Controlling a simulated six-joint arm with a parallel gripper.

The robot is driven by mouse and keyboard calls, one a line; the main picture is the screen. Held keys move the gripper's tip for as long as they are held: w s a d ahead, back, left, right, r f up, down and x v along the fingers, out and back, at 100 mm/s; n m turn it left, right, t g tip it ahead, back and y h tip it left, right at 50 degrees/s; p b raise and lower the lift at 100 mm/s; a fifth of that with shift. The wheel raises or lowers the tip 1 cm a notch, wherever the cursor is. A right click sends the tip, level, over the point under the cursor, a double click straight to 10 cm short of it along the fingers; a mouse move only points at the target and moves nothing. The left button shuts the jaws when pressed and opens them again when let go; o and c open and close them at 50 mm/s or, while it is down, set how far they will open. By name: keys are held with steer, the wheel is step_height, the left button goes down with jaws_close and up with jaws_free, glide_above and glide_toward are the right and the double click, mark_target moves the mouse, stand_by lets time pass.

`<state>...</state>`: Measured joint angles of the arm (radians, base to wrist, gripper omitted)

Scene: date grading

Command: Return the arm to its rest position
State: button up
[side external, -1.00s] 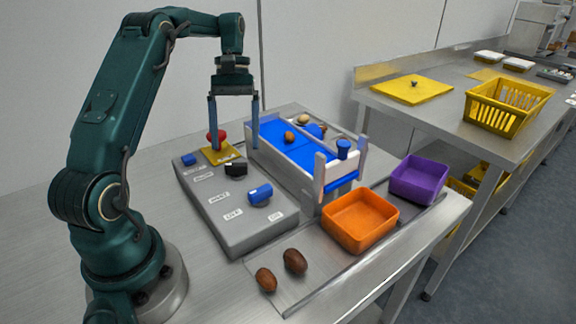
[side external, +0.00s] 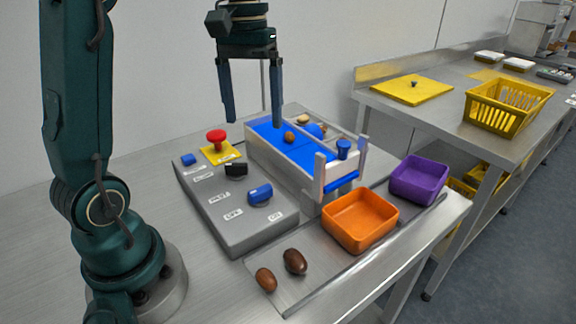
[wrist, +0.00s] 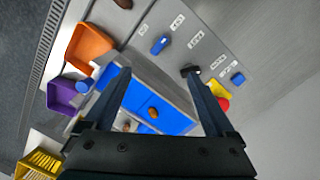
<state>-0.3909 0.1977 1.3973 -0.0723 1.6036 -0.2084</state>
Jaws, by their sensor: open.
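My gripper (side external: 251,121) is open and empty, with its two dark blue fingers pointing down, raised above the table near the small conveyor. In the wrist view my gripper (wrist: 160,85) spreads its fingers over the conveyor (wrist: 170,118). A grey control box (side external: 225,210) sits beside the conveyor. It carries a red mushroom button (side external: 216,137) on a yellow plate, a black knob (side external: 236,170) and blue controls. A brown date (side external: 289,137) lies on the blue belt (side external: 270,133).
Two dates, one smaller (side external: 265,280) and one larger (side external: 295,261), lie on the steel tray at the front. An orange bin (side external: 360,240) and a purple bin (side external: 418,181) stand right of them. A second table holds a yellow crate (side external: 508,106). The table's left is clear.

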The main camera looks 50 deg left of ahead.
steer(key=s+d+f+m+t+y, duration=0.1)
steer(key=s+d+f+m+t, duration=0.3)
steer(key=s+d, duration=0.4)
steer(key=s+m+t, duration=0.1)
steer(key=m, duration=0.1)
steer(key=shift+s+d+f+m+t, duration=0.15)
steer(key=shift+s+f+m+t, duration=0.05)
steer(key=shift+m+t, duration=0.2)
